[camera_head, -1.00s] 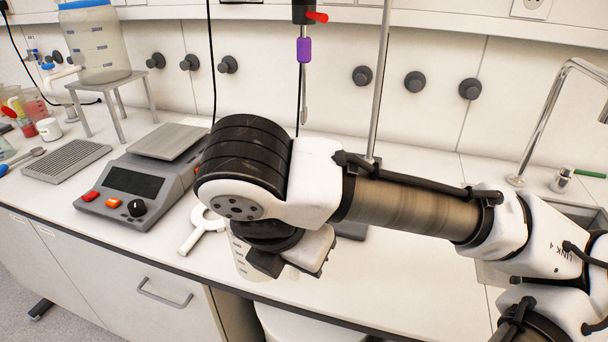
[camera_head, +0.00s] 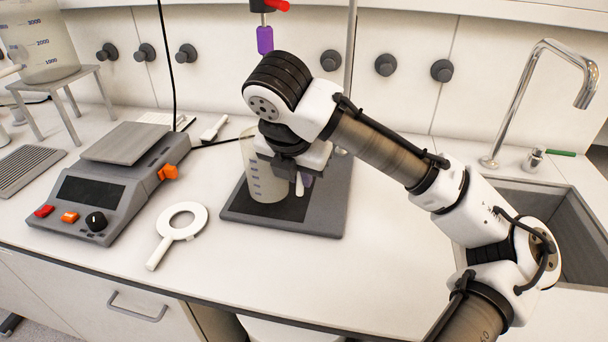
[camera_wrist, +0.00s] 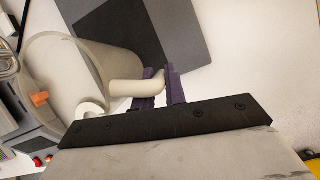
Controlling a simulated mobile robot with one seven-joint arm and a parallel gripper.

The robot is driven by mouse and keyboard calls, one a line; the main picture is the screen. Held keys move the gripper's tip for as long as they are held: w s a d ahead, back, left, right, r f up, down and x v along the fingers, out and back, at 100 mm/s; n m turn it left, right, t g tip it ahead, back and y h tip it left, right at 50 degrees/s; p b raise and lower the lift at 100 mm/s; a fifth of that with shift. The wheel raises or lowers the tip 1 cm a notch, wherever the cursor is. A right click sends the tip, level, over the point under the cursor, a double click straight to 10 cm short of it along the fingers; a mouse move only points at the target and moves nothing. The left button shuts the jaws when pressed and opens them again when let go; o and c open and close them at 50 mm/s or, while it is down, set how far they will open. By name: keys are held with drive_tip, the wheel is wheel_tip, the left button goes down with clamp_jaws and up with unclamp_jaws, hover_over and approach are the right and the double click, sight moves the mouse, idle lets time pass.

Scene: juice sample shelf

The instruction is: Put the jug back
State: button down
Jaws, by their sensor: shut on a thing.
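The jug (camera_head: 257,172) is clear plastic with blue graduation marks. It is upright over the dark pad of the grey stand base (camera_head: 333,215); I cannot tell whether its bottom touches the pad. My gripper (camera_head: 303,183) is at the jug's right side, partly covering it. In the wrist view, the purple fingers of my gripper (camera_wrist: 160,86) are closed on the pale handle of the jug (camera_wrist: 100,62). The jug's interior and contents are not clear.
A scale (camera_head: 103,192) and a white ring-shaped tool (camera_head: 177,229) lie to the left. A mixer with a purple part (camera_head: 265,40) hangs above, beside the stand's rod (camera_head: 350,65). A sink (camera_head: 570,215) with a tap is at right. The front middle bench is clear.

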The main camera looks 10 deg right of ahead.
drive_tip(key=w+f, duration=0.1)
drive_tip(key=w+d+f+p, duration=0.1)
drive_tip(key=f, duration=0.1)
drive_tip(key=shift+w+d+f, duration=0.1)
drive_tip(key=shift+w, duration=0.3)
drive_tip(key=shift+f, duration=0.15)
drive_tip(key=shift+f, duration=0.1)
drive_tip(key=shift+f, duration=0.1)
drive_tip(key=c, duration=1.4)
unclamp_jaws()
drive_tip(key=shift+c, duration=0.2)
drive_tip(key=shift+r, duration=0.4)
drive_tip(key=v, duration=1.1)
drive_tip(key=shift+s+r, duration=0.25)
drive_tip(key=shift+r, duration=0.1)
